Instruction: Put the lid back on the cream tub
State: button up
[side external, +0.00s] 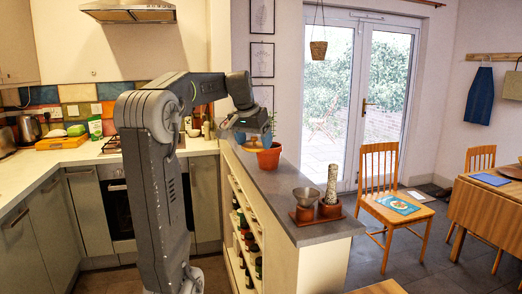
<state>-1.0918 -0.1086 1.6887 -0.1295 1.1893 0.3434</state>
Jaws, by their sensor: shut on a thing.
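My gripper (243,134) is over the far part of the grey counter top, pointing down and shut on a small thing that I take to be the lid. The lid is mostly hidden by the gripper and too small to make out. A tan, rounded shape (254,143) shows just below and right of my gripper, beside the terracotta pot. I cannot tell whether it is the cream tub or part of the lid, nor whether it touches the counter. No other cream tub is clearly visible.
A terracotta pot (268,158) stands close to the right of my gripper. A grey funnel-shaped cup (306,196) and a pale textured column (332,182) in brown holders stand at the counter's near end. The grey counter (283,183) is clear between them and the pot.

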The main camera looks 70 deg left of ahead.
aim_at(258, 146)
notch_tip(258, 146, up, 3)
jog(key=shift+f, duration=0.1)
jog(key=shift+w+d+r, duration=0.25)
jog(key=shift+w+d, duration=0.15)
jog(key=shift+w, duration=0.1)
jog(key=w+d+m+t+h, duration=0.1)
jog(key=w+d+m, duration=0.2)
jog(key=w+d, duration=0.4)
jog(key=w+d+m+h, duration=0.1)
jog(key=w+d+m, duration=0.3)
jog(key=d, duration=0.6)
jog(key=w+d+m+h, duration=0.25)
jog(key=d+m, duration=0.35)
jog(key=d, duration=1.5)
notch_tip(258, 146, down, 27)
jog(key=shift+s, duration=0.4)
jog(key=shift+f, duration=0.15)
